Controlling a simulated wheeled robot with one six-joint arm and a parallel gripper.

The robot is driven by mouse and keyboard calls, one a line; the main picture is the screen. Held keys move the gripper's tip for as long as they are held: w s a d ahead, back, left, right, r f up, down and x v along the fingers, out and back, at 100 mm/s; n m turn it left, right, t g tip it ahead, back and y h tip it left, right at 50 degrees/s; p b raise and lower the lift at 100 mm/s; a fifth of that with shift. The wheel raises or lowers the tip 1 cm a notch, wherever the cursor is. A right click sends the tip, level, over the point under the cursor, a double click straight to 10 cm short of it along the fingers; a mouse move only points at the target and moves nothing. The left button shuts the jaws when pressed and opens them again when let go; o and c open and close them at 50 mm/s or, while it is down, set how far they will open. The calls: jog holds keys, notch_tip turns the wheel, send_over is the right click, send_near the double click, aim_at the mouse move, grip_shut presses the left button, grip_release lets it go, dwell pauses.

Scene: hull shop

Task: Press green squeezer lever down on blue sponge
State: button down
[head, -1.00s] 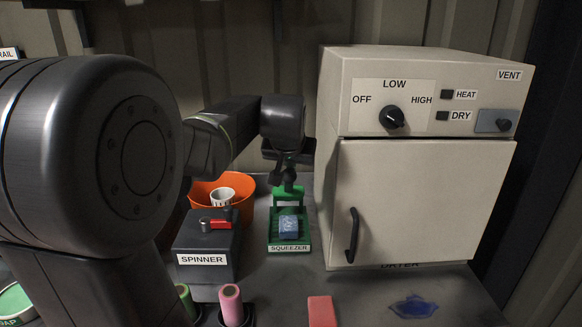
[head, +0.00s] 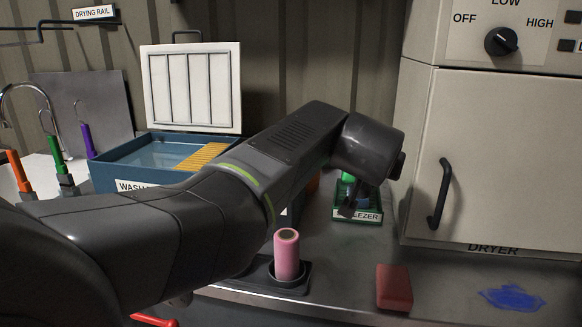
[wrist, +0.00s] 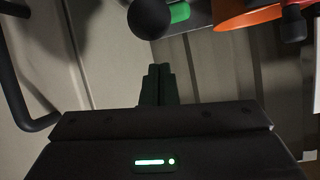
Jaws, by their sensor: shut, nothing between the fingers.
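The green squeezer (head: 357,215) stands on the counter left of the dryer, mostly hidden behind my arm's end in the head view. A bit of its green upper part (head: 347,177) shows beside my wrist; whether this is the lever, and how it is tilted, I cannot tell. The blue sponge cannot be made out clearly there. My gripper (head: 350,210) points down in front of the squeezer, its fingers dark and partly hidden. In the wrist view my gripper (wrist: 157,82) is shut and empty. A green piece (wrist: 180,12) shows at that view's top edge, apart from the fingertips.
The dryer (head: 480,150) with its handle (head: 441,195) stands close on the right. A pink cylinder (head: 287,255), a red block (head: 394,287) and a blue stain (head: 512,297) are at the front. A blue wash tub (head: 120,160) stands left. An orange bowl (wrist: 250,15) shows in the wrist view.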

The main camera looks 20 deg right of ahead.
aim_at(370, 187)
jog(key=shift+t+h, duration=0.5)
jog(key=shift+t, duration=0.2)
jog(key=f+b, duration=0.2)
jog(key=s+f+b, duration=0.1)
jog(key=b, duration=0.2)
jog(key=a+f+b, duration=0.1)
jog(key=f+b, duration=0.1)
jog(key=shift+s+f, duration=0.3)
jog(key=shift+s, duration=0.05)
jog(key=f+b, duration=0.2)
jog(key=b, duration=0.1)
jog(key=f+b, duration=0.1)
jog(key=shift+s+a+f+b, duration=0.1)
jog(key=shift+s+a+b, duration=0.2)
jog(key=shift+s, duration=0.1)
jog(key=r+p, duration=0.1)
jog(key=d+r+p, duration=0.1)
jog(key=r+p, duration=0.1)
jog(key=r, duration=0.1)
jog(key=shift+w+d, duration=0.25)
jog(key=shift+w, duration=0.15)
jog(key=s+a, duration=0.5)
jog(key=s, duration=0.2)
jog(key=shift+s+a+r+p, duration=0.3)
jog(key=shift+s+r, duration=0.1)
jog(key=shift+w+d, duration=0.1)
